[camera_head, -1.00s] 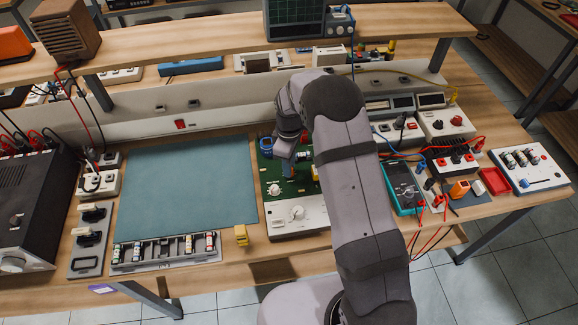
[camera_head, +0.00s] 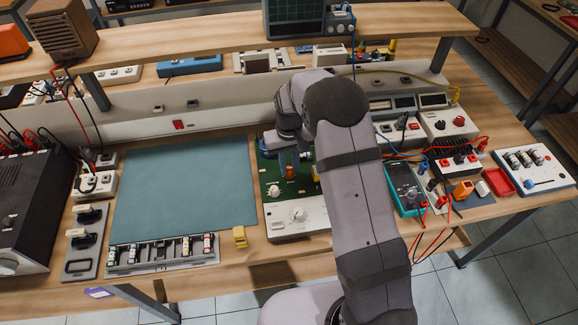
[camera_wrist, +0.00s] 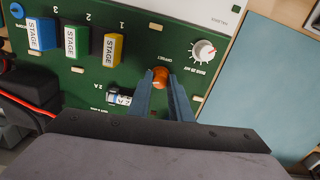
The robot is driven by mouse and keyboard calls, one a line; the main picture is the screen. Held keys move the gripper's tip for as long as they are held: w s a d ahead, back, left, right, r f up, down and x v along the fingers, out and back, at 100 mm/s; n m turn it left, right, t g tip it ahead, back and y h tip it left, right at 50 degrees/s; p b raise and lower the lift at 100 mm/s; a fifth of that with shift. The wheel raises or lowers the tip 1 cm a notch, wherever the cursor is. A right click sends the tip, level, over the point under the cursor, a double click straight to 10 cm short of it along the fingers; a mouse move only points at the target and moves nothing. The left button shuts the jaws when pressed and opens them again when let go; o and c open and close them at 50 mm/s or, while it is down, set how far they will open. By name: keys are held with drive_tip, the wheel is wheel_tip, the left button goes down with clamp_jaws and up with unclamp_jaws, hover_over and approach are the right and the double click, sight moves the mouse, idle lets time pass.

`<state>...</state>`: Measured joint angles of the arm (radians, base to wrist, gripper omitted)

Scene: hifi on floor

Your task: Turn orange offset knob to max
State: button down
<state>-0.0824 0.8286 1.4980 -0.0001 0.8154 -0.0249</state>
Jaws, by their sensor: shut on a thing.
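The orange offset knob (camera_wrist: 160,75) sits on a green circuit panel (camera_wrist: 150,30) and shows between my fingertips in the wrist view. My gripper (camera_wrist: 161,82) is shut on the knob, with one blue-grey finger on each side of it. In the head view the knob (camera_head: 290,172) shows just below my gripper (camera_head: 288,160), on the green board left of my arm. The fingers hide parts of the knob's sides. I cannot read its setting.
A white knob (camera_wrist: 204,50) stands right of the orange knob in the wrist view. Blue, green and yellow stage blocks (camera_wrist: 113,49) and a small cylindrical part (camera_wrist: 118,97) are to the left. A bare teal mat (camera_head: 185,185) lies beside the board.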

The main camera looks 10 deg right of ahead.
sight(289, 169)
drive_tip(key=m, duration=0.6)
drive_tip(key=shift+b, duration=0.35)
drive_tip(key=m, duration=0.6)
drive_tip(key=shift+w, duration=0.1)
drive_tip(key=c, duration=1.6)
unclamp_jaws()
drive_tip(key=shift+r+b, duration=1.25)
drive_tip(key=shift+r, duration=2.5)
